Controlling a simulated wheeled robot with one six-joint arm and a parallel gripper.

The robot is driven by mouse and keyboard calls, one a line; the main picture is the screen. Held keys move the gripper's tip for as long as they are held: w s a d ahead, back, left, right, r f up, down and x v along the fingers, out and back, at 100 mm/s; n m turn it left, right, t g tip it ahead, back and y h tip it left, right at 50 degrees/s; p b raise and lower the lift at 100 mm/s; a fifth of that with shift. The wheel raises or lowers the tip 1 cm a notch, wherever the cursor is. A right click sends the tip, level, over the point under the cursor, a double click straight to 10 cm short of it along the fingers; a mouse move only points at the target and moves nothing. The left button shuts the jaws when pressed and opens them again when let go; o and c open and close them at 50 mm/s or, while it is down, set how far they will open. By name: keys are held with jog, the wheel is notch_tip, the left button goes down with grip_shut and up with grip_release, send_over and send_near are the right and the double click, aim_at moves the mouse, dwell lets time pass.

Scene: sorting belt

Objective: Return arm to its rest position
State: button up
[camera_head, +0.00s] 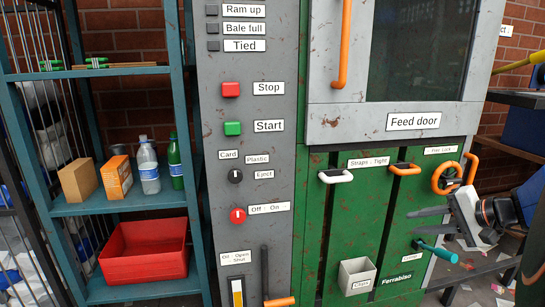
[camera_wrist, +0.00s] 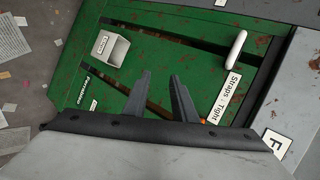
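My gripper (camera_head: 412,222) is at the right of the head view, in front of the green lower panel (camera_head: 330,250) of the baler and pointing left. In the wrist view my gripper (camera_wrist: 160,76) shows two dark fingers standing apart with nothing between them. The fingers face the green panel (camera_wrist: 170,60); whether they touch it cannot be told. Just below the gripper in the head view is a teal-handled lever (camera_head: 437,250). The orange handwheel (camera_head: 450,178) is just above it.
A white handle (camera_head: 335,176) and an orange handle (camera_head: 404,168) stick out from the panel. A clips box (camera_head: 357,276) is mounted lower down. A control column (camera_head: 250,150) and a teal shelf (camera_head: 120,207) with a red bin (camera_head: 145,250) stand left. A yellow pipe (camera_head: 515,64) is upper right.

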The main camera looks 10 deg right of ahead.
jog(key=s+a+f+n+g, duration=0.2)
jog(key=a, duration=0.4)
jog(key=s+a+f+n+g, duration=0.2)
jog(key=s+a, duration=0.1)
jog(key=a, duration=0.2)
jog(key=s+a+f+n+h, duration=0.4)
jog(key=s+a+n+h, duration=0.1)
jog(key=s, duration=0.5)
jog(key=shift+s+a+n+g, duration=0.35)
jog(key=shift+a+n, duration=0.3)
jog(key=shift+n, duration=0.55)
jog(key=shift+w, duration=0.1)
